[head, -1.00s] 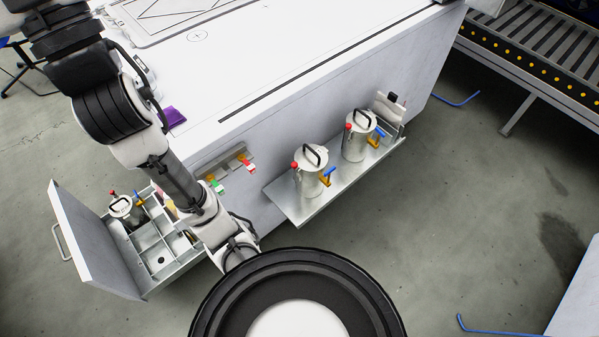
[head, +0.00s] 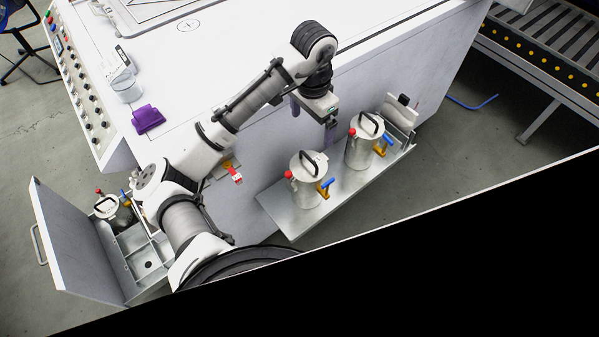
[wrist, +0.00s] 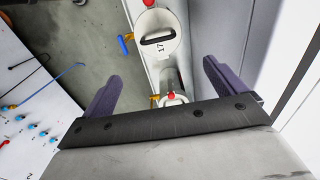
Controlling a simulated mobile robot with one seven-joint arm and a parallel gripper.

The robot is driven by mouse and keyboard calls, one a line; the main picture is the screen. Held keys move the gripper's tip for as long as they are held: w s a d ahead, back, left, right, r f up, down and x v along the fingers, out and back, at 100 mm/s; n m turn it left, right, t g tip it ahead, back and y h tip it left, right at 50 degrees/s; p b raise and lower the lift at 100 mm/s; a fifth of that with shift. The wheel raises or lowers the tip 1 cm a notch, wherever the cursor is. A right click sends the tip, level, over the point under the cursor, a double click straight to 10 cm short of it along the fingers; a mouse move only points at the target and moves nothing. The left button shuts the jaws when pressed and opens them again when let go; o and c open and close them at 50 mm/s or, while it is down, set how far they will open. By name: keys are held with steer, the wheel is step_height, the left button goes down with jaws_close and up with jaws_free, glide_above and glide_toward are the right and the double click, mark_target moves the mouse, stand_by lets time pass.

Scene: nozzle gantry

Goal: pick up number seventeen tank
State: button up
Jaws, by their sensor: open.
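The number seventeen tank (wrist: 155,40) shows in the wrist view at top centre, with "17" on its round lid beside a black handle. It appears to be the left tank (head: 309,180) on the wall shelf in the head view, upright, with a red knob and blue-handled yellow valve. A second tank (head: 364,140) stands to its right on the shelf; its lid (wrist: 175,99) is partly hidden by my gripper in the wrist view. My gripper (head: 330,125) is open and empty, above the shelf near both tanks. Its purple fingers (wrist: 160,70) are apart.
The metal shelf (head: 290,226) is fixed to the white gantry side. A holder (head: 400,112) stands at its right end. An open drawer (head: 68,245) at lower left holds another tank (head: 110,207). A conveyor (head: 555,60) is at upper right.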

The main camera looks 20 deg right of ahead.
steer(key=f, duration=0.7)
steer(key=f+b, duration=0.1)
steer(key=f, duration=0.6)
steer(key=shift+s+a, duration=0.15)
steer(key=shift+s, duration=0.05)
steer(key=c, duration=2.1)
steer(key=shift+w+r, duration=0.1)
steer(key=shift+r, duration=0.05)
jaws_close()
